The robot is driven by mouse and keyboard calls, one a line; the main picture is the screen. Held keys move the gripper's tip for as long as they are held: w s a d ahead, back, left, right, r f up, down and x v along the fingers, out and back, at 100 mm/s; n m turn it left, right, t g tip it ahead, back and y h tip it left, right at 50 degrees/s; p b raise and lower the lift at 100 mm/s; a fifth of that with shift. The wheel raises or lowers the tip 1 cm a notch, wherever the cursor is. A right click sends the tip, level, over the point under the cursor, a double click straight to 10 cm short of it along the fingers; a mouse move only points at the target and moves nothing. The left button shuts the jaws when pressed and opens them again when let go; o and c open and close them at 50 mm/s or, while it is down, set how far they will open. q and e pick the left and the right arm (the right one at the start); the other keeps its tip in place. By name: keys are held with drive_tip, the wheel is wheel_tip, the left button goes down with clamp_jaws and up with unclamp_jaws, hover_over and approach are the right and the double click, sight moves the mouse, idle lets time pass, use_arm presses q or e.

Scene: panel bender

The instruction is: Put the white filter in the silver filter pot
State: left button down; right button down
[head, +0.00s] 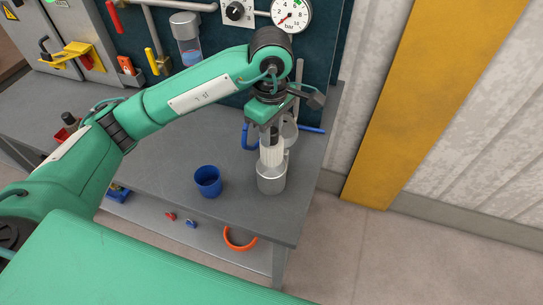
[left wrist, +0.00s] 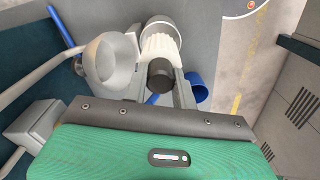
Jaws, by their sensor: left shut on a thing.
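The white filter (head: 272,151) is a ribbed white cylinder, upright under my left gripper. My left gripper (head: 269,133) is shut on its upper end. In the left wrist view the filter (left wrist: 160,45) shows a dark end cap between the fingers (left wrist: 160,88). The silver filter pot (head: 271,182) stands on the grey bench near its right edge, directly below the filter. The filter's lower end overlaps the pot's mouth; how deep it reaches is hidden. The pot (left wrist: 163,23) also shows behind the filter in the left wrist view. My right gripper is not in view.
A blue cup (head: 208,181) stands left of the pot on the grey bench (head: 165,165). A grey rounded bowl-like part (left wrist: 112,60) is close beside the filter. Blue handles (head: 250,137) lie behind. A dark panel with a gauge (head: 291,15) rises at the back.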

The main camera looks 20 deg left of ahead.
sight(271, 160)
use_arm(q)
wheel_tip(271, 160, down, 6)
drive_tip(key=shift+r+p, duration=0.15)
drive_tip(key=shift+p, duration=0.5)
drive_tip(key=shift+f+p, duration=0.6)
drive_tip(key=shift+f, duration=1.65)
drive_tip(key=shift+f, duration=0.1)
drive_tip(key=shift+f+b, duration=0.15)
drive_tip(key=shift+b, duration=0.15)
drive_tip(key=c, duration=1.4)
unclamp_jaws()
